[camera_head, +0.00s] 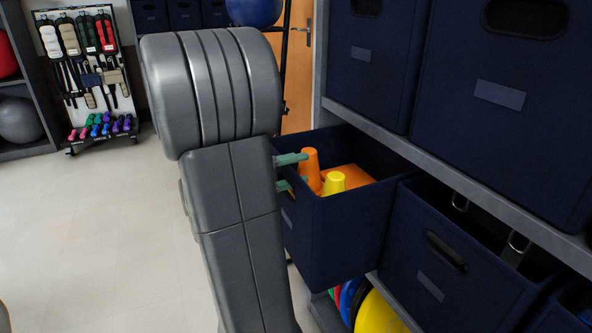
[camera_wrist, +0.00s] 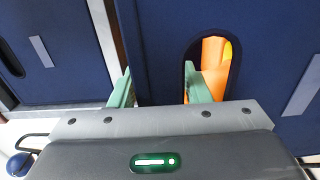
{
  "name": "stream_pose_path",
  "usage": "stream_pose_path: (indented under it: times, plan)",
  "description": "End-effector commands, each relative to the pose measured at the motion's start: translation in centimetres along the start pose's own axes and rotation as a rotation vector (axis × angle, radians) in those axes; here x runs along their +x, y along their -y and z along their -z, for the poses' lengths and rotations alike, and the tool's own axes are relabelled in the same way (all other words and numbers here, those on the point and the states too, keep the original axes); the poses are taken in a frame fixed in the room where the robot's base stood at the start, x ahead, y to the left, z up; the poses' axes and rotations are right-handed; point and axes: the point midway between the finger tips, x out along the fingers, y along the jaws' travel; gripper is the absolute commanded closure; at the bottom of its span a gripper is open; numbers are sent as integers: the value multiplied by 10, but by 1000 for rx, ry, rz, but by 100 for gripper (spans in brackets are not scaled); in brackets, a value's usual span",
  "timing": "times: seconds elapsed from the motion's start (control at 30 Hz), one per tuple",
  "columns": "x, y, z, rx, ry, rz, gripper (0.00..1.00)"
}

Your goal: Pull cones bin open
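The cones bin (camera_head: 345,237) is a dark blue fabric bin, pulled well out of its shelf space. An orange cone (camera_head: 310,169), a yellow cone (camera_head: 334,183) and another orange piece show inside it. My gripper (camera_head: 289,171) is at the bin's front, its green fingers straddling the top strip of the front wall. In the wrist view my gripper (camera_wrist: 158,88) is rolled sideways: one finger lies along the rim, the other passes into the handle slot. Both fingers appear to press on the strip between them. Part of the front is hidden behind my arm.
A neighbouring blue bin (camera_head: 455,265) stands to the right, with larger bins on the shelf (camera_head: 460,183) above. Coloured discs (camera_head: 375,313) sit below the cones bin. Floor (camera_head: 100,230) is clear at the left. A rack of weights (camera_head: 95,75) stands at the back left.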

Motion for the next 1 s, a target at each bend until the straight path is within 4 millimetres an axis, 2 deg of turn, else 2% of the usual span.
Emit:
stream_pose_path:
  times: [0.03,0.07,0.47,0.67,1.0]
  plan:
    - [0,0,0,0,0,0,46]
    - [0,0,0,0,0,0,42]
    - [-6,-1,1,1,-3,0,42]
    - [-30,-1,1,-1,-6,0,42]
    - [-86,-1,1,-1,-5,-1,42]
